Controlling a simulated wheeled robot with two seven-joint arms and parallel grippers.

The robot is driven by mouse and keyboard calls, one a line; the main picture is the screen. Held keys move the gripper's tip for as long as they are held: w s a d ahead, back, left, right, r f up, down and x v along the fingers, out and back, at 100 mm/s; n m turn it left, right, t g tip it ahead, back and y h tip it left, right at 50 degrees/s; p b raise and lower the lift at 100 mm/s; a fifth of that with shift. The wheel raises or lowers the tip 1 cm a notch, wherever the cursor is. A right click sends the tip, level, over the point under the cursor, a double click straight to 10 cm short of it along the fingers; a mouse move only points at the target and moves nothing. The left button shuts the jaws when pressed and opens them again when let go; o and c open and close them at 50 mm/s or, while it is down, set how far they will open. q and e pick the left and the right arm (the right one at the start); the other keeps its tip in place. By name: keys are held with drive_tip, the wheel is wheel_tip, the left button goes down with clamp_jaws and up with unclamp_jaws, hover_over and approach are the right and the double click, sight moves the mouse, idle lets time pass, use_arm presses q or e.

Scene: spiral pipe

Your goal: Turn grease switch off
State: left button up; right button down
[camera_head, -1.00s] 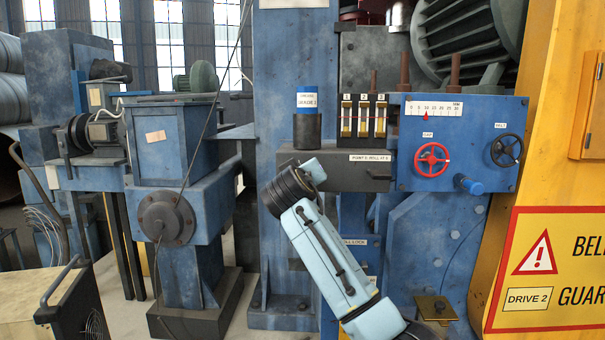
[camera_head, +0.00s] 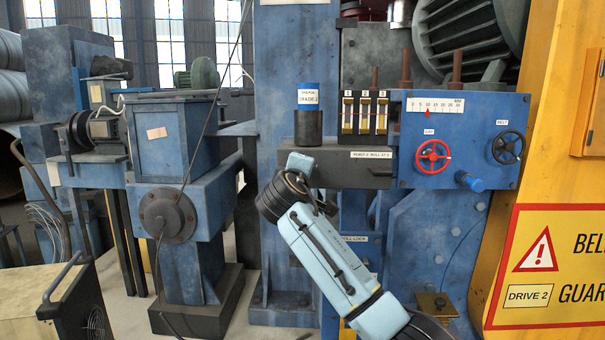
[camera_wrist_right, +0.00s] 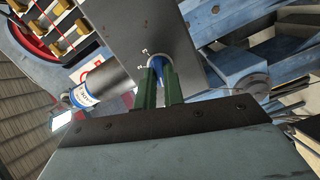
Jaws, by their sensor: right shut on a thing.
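The grease switch appears to be a small blue round knob (camera_wrist_right: 157,61) on the face of a dark grey block, with tiny white labels beside it in the right wrist view. My right gripper (camera_wrist_right: 160,76) has its two green fingers shut on this knob. In the head view my right arm reaches up from the bottom to the front of the dark block (camera_head: 340,172); its wrist hides the knob and the fingertips there. The knob's angle is hard to read. My left gripper is not in view.
A blue-topped cylinder labelled "GRADE 2" (camera_head: 308,97) stands on the block, beside several sight glasses (camera_head: 365,112). Right of them are a red handwheel (camera_head: 433,157), a black handwheel (camera_head: 508,147) and a blue knob (camera_head: 470,181). A yellow guard (camera_head: 560,130) stands at far right.

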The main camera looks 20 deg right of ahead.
idle(0.4)
drive_tip(key=c, duration=1.5)
unclamp_jaws()
drive_tip(key=shift+s, duration=0.1)
drive_tip(key=b+v, duration=0.4)
drive_tip(key=v, duration=0.9)
drive_tip(key=shift+s, duration=0.1)
